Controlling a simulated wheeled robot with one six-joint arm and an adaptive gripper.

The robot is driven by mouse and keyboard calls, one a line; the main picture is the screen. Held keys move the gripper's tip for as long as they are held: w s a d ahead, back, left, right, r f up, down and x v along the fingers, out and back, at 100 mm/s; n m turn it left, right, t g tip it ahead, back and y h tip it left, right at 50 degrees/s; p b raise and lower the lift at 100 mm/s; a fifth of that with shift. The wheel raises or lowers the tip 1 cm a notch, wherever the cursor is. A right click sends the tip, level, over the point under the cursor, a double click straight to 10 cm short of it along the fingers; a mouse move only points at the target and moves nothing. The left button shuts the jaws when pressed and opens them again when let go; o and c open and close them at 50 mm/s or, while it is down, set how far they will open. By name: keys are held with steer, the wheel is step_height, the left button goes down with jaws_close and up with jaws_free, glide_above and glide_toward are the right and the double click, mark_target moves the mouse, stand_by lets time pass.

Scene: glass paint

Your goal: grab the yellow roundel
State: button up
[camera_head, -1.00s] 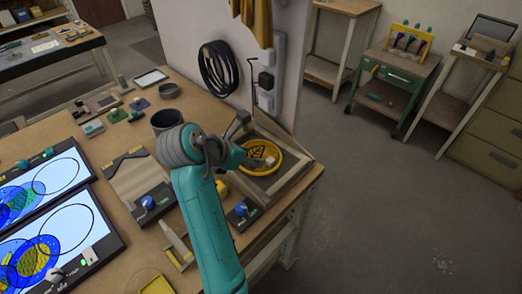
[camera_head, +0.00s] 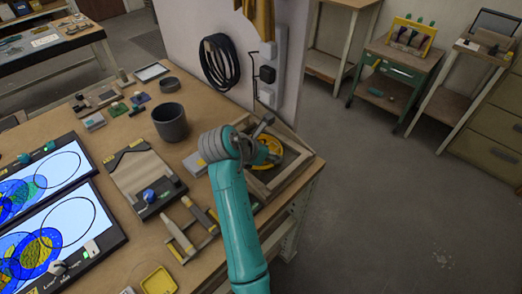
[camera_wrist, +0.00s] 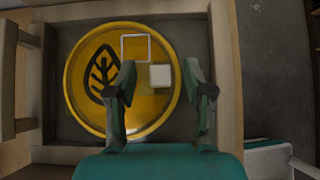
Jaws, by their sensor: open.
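The yellow roundel (camera_head: 273,147) lies flat in a square wooden-framed tray (camera_head: 296,170) at the table's right corner. My arm hides part of it in the head view. In the wrist view the yellow roundel (camera_wrist: 88,108) shows a dark leaf emblem, a pale square outline and a small cream block. My gripper (camera_wrist: 158,76) is open over its right part. One finger is over the disc and the other is near its right edge. Nothing is held. I cannot tell the height of the fingers above the disc.
A dark grey cup (camera_head: 171,123) stands left of my arm. Light panels (camera_head: 45,245) with coloured ovals lie at the left. A yellow tray (camera_head: 158,281) is at the front. A black cable coil (camera_head: 221,62) hangs on the wall behind. Open floor lies to the right.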

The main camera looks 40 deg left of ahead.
jaws_close()
steer(key=shift+r, duration=0.15)
